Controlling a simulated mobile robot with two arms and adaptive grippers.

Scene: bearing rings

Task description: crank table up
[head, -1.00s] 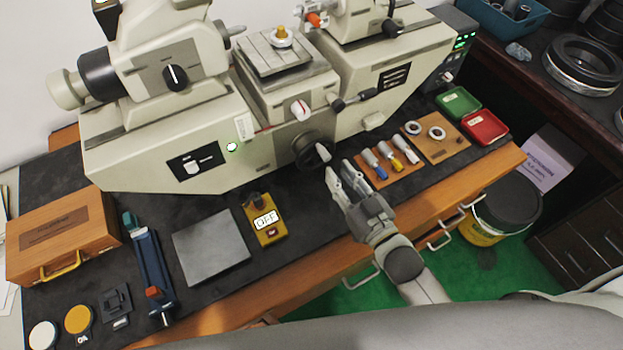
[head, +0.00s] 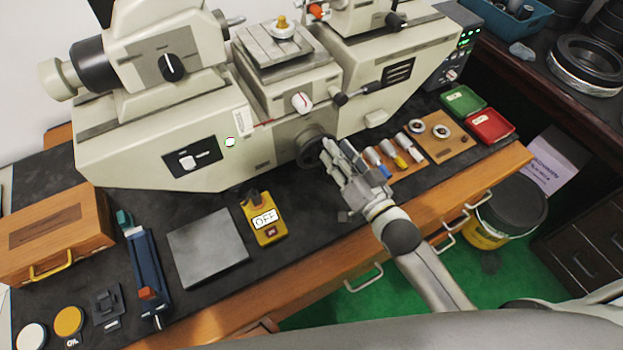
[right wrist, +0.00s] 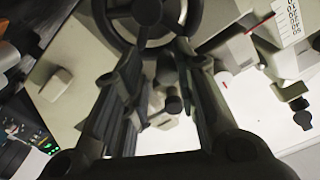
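The measuring machine's small table (head: 263,58) is a grey grooved plate with a brass-topped piece on it. Below it, on the machine's front, is a dark handwheel (head: 308,150), partly hidden by my right gripper (head: 332,152). Contact cannot be made out. My left gripper is not in view.
A yellow OFF-marked device (head: 264,217) and a grey plate (head: 207,248) lie on the dark mat left of my right gripper. Several colour-marked tools (head: 385,160) lie close on its right. A red-white knob (head: 301,102) and a black-tipped lever (head: 358,92) stick out above the handwheel.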

